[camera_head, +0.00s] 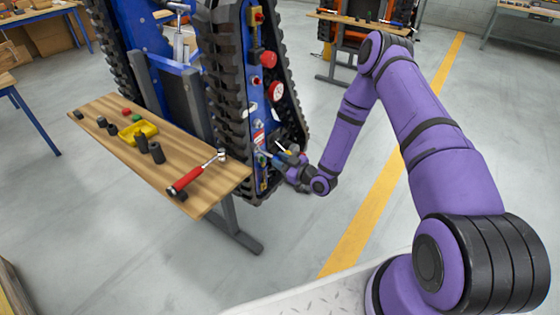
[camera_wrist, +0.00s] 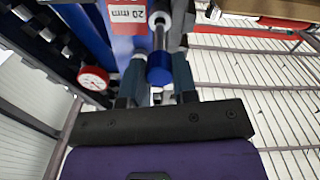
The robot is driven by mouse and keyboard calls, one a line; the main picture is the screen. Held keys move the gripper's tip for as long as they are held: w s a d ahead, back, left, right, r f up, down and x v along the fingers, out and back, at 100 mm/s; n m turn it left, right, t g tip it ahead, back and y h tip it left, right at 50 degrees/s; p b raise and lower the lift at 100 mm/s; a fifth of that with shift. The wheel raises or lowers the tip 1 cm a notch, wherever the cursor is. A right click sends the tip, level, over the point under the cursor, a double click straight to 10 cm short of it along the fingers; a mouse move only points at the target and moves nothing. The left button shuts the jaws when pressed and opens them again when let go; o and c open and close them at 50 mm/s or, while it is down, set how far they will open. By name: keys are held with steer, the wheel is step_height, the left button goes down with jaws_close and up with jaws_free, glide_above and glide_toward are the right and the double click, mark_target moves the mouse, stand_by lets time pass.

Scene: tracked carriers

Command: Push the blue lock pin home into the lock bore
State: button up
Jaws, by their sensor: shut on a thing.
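The blue lock pin (camera_wrist: 159,70) shows in the wrist view as a round blue head with a grey metal shaft. Its shaft runs up to a pale round collar (camera_wrist: 159,18), which looks like the lock bore; how deep the shaft sits is not clear. A length of shaft shows between head and collar. My gripper (camera_wrist: 157,92) has its fingers on both sides of the blue head and is shut on it. In the head view my gripper (camera_head: 276,160) is at the lower side of the blue tracked carrier (camera_head: 260,130), and the pin is too small to make out.
A red "20 mm" label (camera_wrist: 127,12) is left of the collar, and a red-rimmed gauge (camera_wrist: 93,79) is lower left. A wooden bench (camera_head: 225,180) with a red-handled wrench (camera_head: 190,178) and yellow tray (camera_head: 148,128) stands left of the gripper. The floor on the right is clear.

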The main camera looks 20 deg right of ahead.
mark_target(259, 150)
steer(key=shift+x, duration=3.85)
stand_by(0.6)
steer(key=o, duration=1)
steer(key=v, duration=1)
steer(key=shift+s+d, duration=0.2)
steer(key=shift+s, duration=0.1)
steer(key=shift+c, duration=0.3)
